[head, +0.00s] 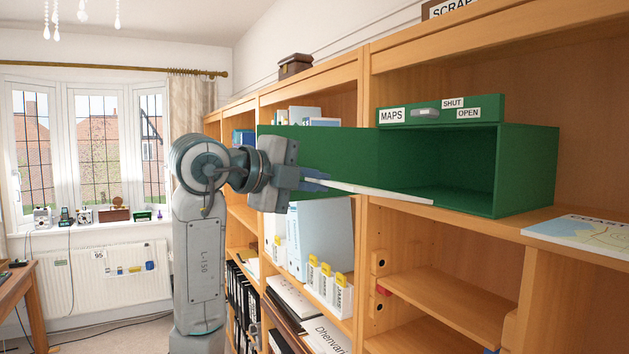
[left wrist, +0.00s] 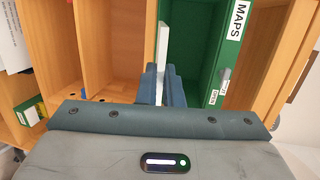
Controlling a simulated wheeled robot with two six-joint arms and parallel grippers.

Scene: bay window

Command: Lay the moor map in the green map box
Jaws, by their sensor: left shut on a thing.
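The green map box (head: 528,170) stands on a wooden shelf, its front open and its inside looking empty. A green panel (head: 330,152) stands out to the left of the opening. The label MAPS and a small grey catch marked SHUT and OPEN are above the opening. My left gripper (head: 312,181) is shut on a thin white sheet (head: 375,191), seen nearly edge-on and taken as the moor map; its face cannot be read. Its far end overlaps the opening's lower edge; I cannot tell if it is inside. In the left wrist view, the sheet (left wrist: 163,50) sits between the fingers, beside the green box (left wrist: 238,50).
Another map (head: 585,233) lies flat on the shelf to the right of the box. Shelves below hold a pale blue file (head: 325,235), yellow-topped white boxes (head: 328,280) and black binders. Bare shelf space (head: 450,290) lies under the box.

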